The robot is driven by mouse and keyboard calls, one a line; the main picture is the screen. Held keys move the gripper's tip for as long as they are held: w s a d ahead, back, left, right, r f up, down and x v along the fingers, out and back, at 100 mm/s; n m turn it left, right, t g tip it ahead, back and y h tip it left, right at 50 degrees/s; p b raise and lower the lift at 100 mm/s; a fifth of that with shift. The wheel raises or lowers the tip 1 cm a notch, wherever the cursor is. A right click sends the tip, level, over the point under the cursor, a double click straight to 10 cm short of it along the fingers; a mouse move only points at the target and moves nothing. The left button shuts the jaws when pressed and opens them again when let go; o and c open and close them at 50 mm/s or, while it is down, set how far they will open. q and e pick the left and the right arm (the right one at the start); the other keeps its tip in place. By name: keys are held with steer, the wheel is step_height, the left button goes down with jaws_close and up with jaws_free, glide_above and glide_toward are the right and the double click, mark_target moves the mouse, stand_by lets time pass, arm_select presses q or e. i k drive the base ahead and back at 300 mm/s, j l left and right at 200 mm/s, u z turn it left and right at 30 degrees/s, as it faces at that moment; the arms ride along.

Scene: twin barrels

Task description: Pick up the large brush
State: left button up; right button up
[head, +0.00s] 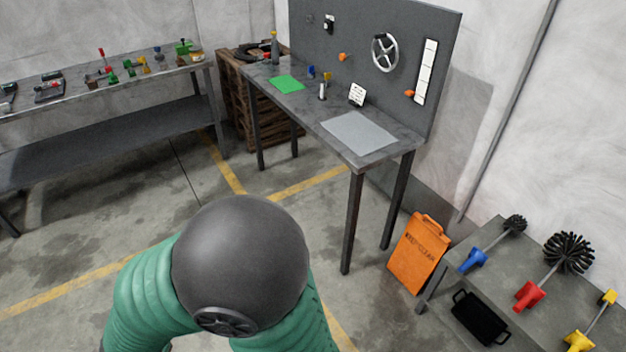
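The large brush, with a round black bristle head (569,252), a thin metal shaft and a red handle (530,295), lies on a low grey table (500,262) at the lower right. A smaller brush with a black head (515,224) and a blue handle (473,260) lies to its left. A third tool with yellow ends (579,341) lies to its right, partly cut off by the picture edge. Neither of my grippers shows. A dark rounded part with green sleeves at the bottom middle seems to be my own arm.
An orange folding sign (418,254) stands left of the low table. A black tray-like object (480,318) is beneath or beside its front. A tall workbench (385,150) with a pegboard stands behind. Another bench (100,85) with tools is at left. The floor between is open.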

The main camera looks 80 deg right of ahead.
mark_target(569, 252)
steer(key=z, duration=4.65)
steer(key=i+l+u, duration=0.45)
steer(key=l+u, duration=0.25)
steer(key=i+l+u, duration=0.15)
steer(key=l+u, duration=0.2)
